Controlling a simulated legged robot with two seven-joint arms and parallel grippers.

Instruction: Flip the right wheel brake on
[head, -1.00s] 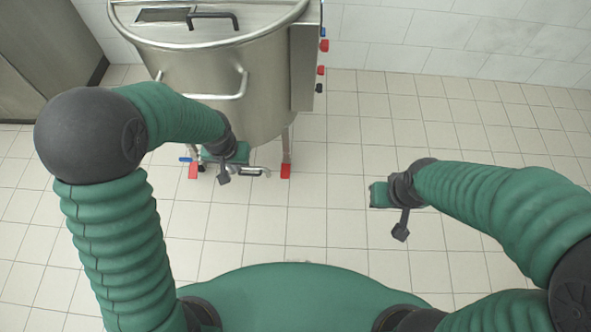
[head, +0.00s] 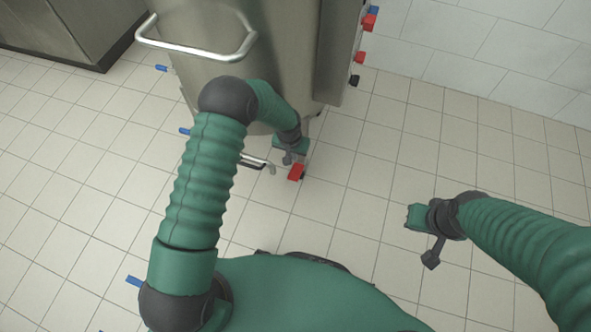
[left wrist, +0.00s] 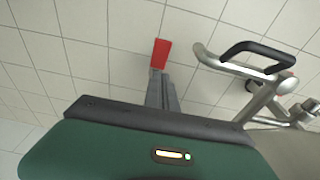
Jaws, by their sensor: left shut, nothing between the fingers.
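The red brake lever (head: 297,172) of the right wheel sits at the foot of the steel vessel (head: 275,60), low near the floor. My left gripper (head: 300,156) is just above and beside it. In the left wrist view the closed, empty fingers (left wrist: 162,78) point at the red lever (left wrist: 161,53), which shows right at their tips. I cannot tell whether they touch. The wheel itself is mostly hidden. My right gripper (head: 412,216) hangs over bare floor to the right, away from the vessel; its fingers are too small to read.
A steel handle (head: 200,48) juts from the vessel's front. A pipe with a black-handled valve (left wrist: 258,53) lies beside the lever in the left wrist view. The tiled floor to the right is clear.

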